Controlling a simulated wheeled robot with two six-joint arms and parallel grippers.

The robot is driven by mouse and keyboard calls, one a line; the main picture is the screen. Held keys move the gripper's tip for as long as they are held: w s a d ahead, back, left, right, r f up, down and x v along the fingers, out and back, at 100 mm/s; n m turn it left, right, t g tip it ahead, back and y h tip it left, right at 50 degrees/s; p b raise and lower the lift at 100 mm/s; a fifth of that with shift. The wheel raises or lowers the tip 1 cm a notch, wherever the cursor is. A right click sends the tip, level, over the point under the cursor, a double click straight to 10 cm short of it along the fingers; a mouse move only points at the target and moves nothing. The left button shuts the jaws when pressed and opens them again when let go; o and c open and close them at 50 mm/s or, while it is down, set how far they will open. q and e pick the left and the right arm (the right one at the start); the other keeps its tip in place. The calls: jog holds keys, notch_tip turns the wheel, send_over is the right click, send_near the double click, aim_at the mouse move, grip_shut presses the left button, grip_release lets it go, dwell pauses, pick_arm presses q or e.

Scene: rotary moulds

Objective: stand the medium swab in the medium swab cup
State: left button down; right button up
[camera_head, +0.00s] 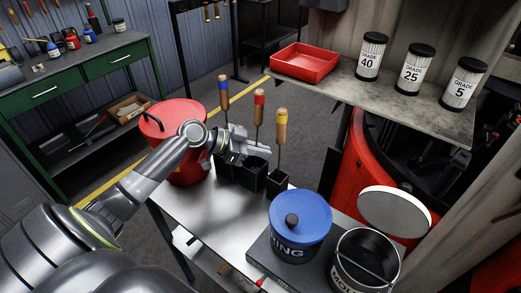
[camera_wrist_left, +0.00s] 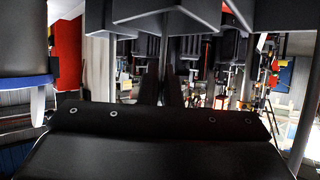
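Three wooden-handled swabs stand upright in a row. One has a blue band (camera_head: 223,92), one a red band (camera_head: 259,105) and one a yellow band (camera_head: 282,125). The red-banded one is in the middle. Black square cups (camera_head: 254,176) stand on the metal table below them. My left gripper (camera_head: 262,152) is beside the lower shaft of the red-banded swab, just above the middle cup. The lower end of that shaft is hidden. In the left wrist view the two dark fingers (camera_wrist_left: 162,90) show a gap between them. My right gripper is not in view.
A red lidded can (camera_head: 183,165) stands left of the cups. A blue-lidded pot (camera_head: 300,220) and an open metal pot (camera_head: 362,268) stand at the front right. A shelf (camera_head: 420,98) above holds a red tray (camera_head: 304,62) and several black-capped jars (camera_head: 413,68).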

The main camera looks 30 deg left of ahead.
pick_arm(q)
jog(key=shift+f, duration=0.25)
jog(key=c, duration=1.5)
grip_release()
jog(key=shift+c, duration=0.2)
jog(key=shift+r, duration=0.1)
